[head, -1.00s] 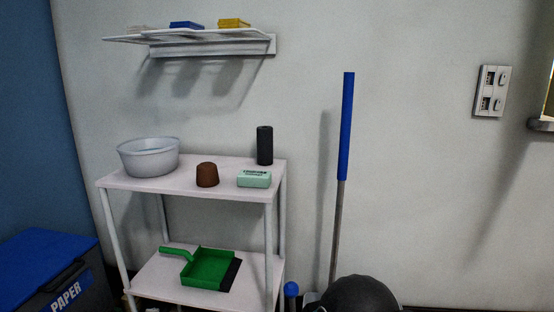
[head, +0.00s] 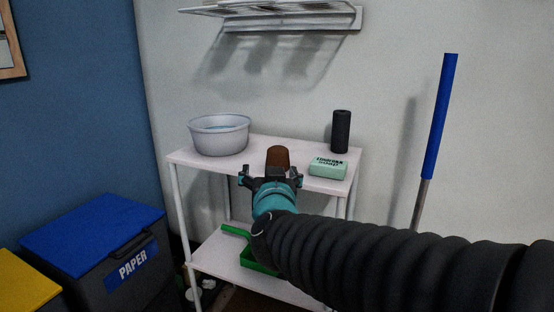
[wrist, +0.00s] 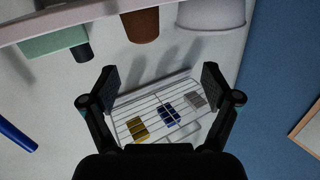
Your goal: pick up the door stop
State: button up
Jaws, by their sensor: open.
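The door stop appears to be the brown tapered block (head: 278,157) on the top of the white shelf unit (head: 310,150), between the basin and the green soap box. My gripper (head: 271,174) is open and empty in front of the shelf, and in the head view it overlaps the block's lower part. In the wrist view the picture is upside down; the brown block (wrist: 141,25) shows near the top, beyond the open fingers (wrist: 160,76) and not between them.
A grey basin (head: 219,135) stands left of the block. A green soap box (head: 328,166) and a black cylinder (head: 341,131) stand to the right. A wall shelf (head: 290,18) hangs above. A green dustpan (head: 258,262) lies on the lower shelf. A blue-lidded paper bin (head: 95,225) stands left.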

aim_at(276, 157)
jog(key=w+h, duration=0.1)
jog(key=w, duration=0.3)
jog(key=w+m+h, duration=0.1)
jog(key=w+h, duration=0.1)
jog(key=w, duration=0.3)
jog(key=w+d+f+m+h, duration=0.1)
jog(key=w+h, duration=0.1)
jog(key=w, duration=0.2)
jog(key=shift+w+t, duration=0.3)
jog(key=shift+w, duration=0.1)
jog(key=c, duration=1.4)
